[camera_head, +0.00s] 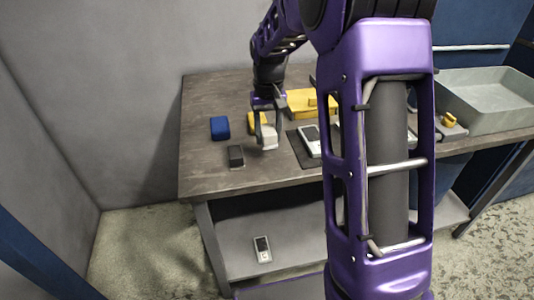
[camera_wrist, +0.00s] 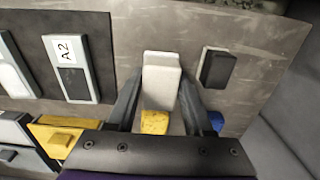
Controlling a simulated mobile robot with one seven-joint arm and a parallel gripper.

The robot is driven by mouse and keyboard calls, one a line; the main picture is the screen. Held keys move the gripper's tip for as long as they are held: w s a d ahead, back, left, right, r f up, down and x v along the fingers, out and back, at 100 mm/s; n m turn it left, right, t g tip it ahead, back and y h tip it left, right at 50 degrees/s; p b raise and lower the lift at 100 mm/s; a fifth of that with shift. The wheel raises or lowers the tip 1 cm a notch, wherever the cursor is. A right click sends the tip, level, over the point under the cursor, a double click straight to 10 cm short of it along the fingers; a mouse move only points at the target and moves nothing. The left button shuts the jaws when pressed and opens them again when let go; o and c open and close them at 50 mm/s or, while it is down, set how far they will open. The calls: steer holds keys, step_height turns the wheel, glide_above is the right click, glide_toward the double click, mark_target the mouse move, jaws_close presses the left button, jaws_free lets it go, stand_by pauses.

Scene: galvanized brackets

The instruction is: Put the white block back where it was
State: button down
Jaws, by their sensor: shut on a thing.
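The white block (camera_head: 268,140) is between the fingers of my gripper (camera_head: 267,132) over the left part of the workbench. In the wrist view the white block (camera_wrist: 161,78) stands between both fingertips of my gripper (camera_wrist: 161,88), which is shut on it. I cannot tell whether its underside touches the bench top. A yellow block (camera_head: 254,122) lies behind it, partly hidden by my gripper; it also shows in the wrist view (camera_wrist: 154,122). A dark grey block (camera_head: 236,157) lies in front and to the left, apart from the white block.
A blue block (camera_head: 220,128) lies at the back left. A dark mat (camera_head: 296,147) with a white device (camera_head: 310,141) lies to the right; the wrist view shows a label "A2" (camera_wrist: 68,50). A yellow container (camera_head: 310,102) stands behind. A grey bin (camera_head: 490,115) stands far right. The bench's left front is clear.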

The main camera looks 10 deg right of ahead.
mark_target(268, 159)
steer(key=shift+f+b, duration=0.45)
steer(key=shift+f, duration=2.3)
steer(key=shift+f, duration=0.1)
steer(key=shift+f, duration=0.15)
steer(key=shift+c, duration=1.5)
jaws_free()
step_height(268, 159, up, 12)
steer(key=shift+r+p, duration=0.25)
steer(key=shift+p, duration=0.75)
